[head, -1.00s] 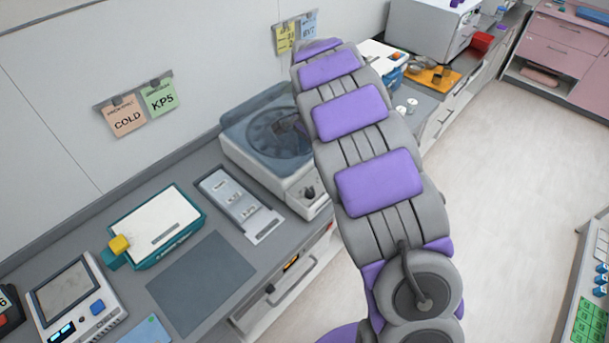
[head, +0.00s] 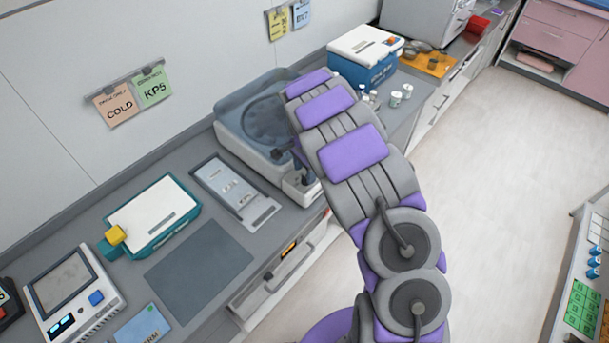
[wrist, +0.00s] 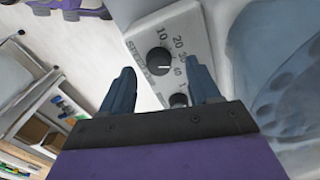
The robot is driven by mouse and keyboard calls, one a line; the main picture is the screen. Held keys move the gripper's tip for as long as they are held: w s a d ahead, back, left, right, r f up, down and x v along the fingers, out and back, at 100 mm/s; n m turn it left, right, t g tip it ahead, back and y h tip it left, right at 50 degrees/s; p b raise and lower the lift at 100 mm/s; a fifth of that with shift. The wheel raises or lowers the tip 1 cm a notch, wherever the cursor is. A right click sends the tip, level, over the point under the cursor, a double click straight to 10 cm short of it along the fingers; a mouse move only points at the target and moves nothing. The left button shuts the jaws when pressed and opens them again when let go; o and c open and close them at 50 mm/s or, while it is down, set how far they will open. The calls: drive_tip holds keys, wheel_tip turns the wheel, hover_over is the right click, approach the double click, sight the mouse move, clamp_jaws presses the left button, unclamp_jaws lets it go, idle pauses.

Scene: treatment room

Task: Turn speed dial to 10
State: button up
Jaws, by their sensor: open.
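The speed dial (wrist: 159,61) is a round black knob with a white pointer line, on the pale front panel of the centrifuge (head: 242,152). In the wrist view the numbers 10, 20, 30 and 40 run around it. The pointer faces right in the picture, toward the 30 to 40 side and away from the 10. My gripper (wrist: 160,67) is open, with one finger on each side of the dial in the picture. I cannot tell whether they touch it.
The centrifuge has a clear lid. A blue cooler box (head: 362,68) and small white cups (head: 396,98) stand behind my arm. A grey tray (head: 232,190) lies to the left.

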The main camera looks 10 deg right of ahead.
drive_tip(key=shift+d+f, duration=0.2)
drive_tip(key=shift+f, duration=0.5)
drive_tip(key=shift+d+f, duration=0.2)
drive_tip(key=shift+f, duration=0.5)
drive_tip(key=shift+a, duration=0.15)
drive_tip(key=shift+a, duration=0.15)
drive_tip(key=c, duration=1)
